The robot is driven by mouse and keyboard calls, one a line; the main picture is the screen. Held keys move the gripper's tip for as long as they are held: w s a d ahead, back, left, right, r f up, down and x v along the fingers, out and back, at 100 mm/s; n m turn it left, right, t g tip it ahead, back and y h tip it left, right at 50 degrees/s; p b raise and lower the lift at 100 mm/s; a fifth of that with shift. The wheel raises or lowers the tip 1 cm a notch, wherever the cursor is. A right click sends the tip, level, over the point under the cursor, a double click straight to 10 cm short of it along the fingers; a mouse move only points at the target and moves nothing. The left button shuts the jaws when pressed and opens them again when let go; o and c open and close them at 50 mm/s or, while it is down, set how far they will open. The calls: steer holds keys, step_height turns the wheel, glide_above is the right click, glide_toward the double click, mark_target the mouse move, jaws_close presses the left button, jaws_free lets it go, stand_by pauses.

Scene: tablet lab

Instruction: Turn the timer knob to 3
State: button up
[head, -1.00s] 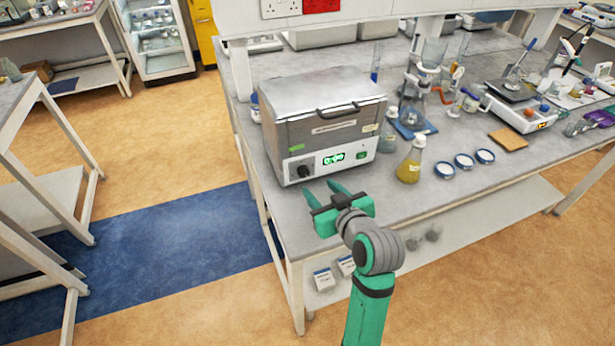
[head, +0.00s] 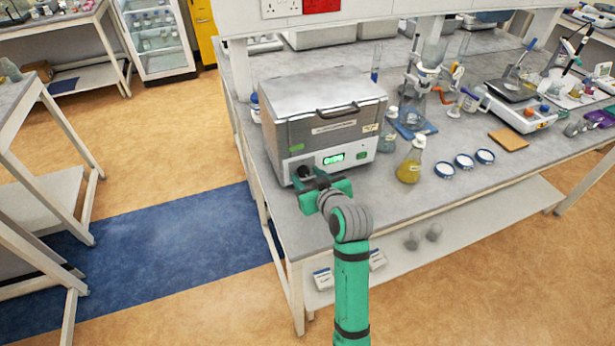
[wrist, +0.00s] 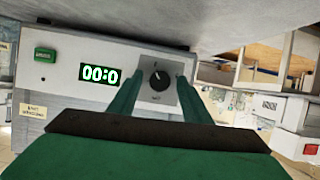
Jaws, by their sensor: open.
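The timer knob (wrist: 159,79) is a dark round dial with a light pointer line on the front panel of the metal bath unit (head: 318,110). In the wrist view it sits between my two open fingertips, with some space on each side; whether they touch it I cannot tell. My gripper (wrist: 158,90) is open and reaches the lower left of the unit's front. In the head view my gripper (head: 304,174) partly covers the knob. The green digital display (wrist: 99,73) beside the knob shows zeros. The dial's markings are too small to read.
A green button (wrist: 45,55) is on the same panel. A flask of yellow liquid (head: 410,164) and several blue-rimmed dishes (head: 464,161) stand to the right on the grey bench. The bench front edge runs below my arm.

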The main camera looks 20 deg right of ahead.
steer(key=c, duration=1)
steer(key=shift+c, duration=0.2)
steer(key=shift+m+y, duration=0.8)
steer(key=shift+m, duration=0.3)
steer(key=o, duration=1)
steer(key=shift+d, duration=0.1)
steer(key=shift+o, duration=0.2)
steer(key=v, duration=1.1)
